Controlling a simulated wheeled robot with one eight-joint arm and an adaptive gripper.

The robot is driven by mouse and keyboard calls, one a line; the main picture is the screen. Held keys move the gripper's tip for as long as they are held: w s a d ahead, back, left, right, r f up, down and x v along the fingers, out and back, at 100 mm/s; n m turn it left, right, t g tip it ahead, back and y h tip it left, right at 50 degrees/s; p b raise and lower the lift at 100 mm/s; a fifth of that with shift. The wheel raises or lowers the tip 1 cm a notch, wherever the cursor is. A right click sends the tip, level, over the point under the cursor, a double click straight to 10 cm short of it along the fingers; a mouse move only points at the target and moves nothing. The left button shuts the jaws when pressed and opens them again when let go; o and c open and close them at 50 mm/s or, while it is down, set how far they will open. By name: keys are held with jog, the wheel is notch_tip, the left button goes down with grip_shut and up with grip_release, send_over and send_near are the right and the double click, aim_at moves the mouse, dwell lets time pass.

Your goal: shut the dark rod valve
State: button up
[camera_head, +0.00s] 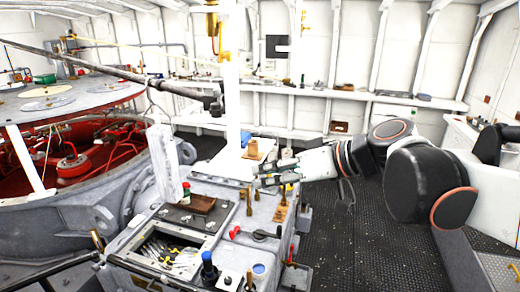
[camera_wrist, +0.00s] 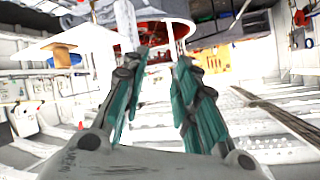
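My gripper (camera_head: 268,174) is above the grey machine block (camera_head: 150,228) in the head view, reaching in from the right. In the wrist view my gripper (camera_wrist: 160,66) has its two teal-padded fingers apart, with nothing held between them. A dark lever (camera_head: 264,235) lies on the block's top, below and apart from my gripper, with a red-tipped part beside it. A long dark rod (camera_head: 120,74) slants across the upper left, away from my gripper. I cannot tell for sure which of these is the dark rod valve, nor its open or shut state.
Brass fittings (camera_head: 249,202) stand upright on the block under my gripper. A dark blue-based knob (camera_head: 208,266) rises at its front. A round red-lined housing (camera_head: 70,150) fills the left. Dark deck floor (camera_head: 345,235) is clear to the right.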

grip_shut()
jog(key=w+d+r+g+y+p, duration=0.15)
jog(key=w+r, duration=0.25)
jog(key=r, duration=0.6)
jog(key=w+d+r+n+y+p, duration=0.1)
jog(key=w+d+r+y+p, duration=0.2)
jog(key=r, duration=0.7)
jog(key=w+d+r+g+y+p, duration=0.1)
jog(key=w+r+p, duration=0.3)
jog(key=r, duration=0.7)
jog(key=a+f+p, duration=0.1)
jog(key=a+f, duration=0.4)
jog(key=a, duration=0.5)
jog(key=shift+w+a, duration=0.2)
jog(key=shift+w, duration=0.15)
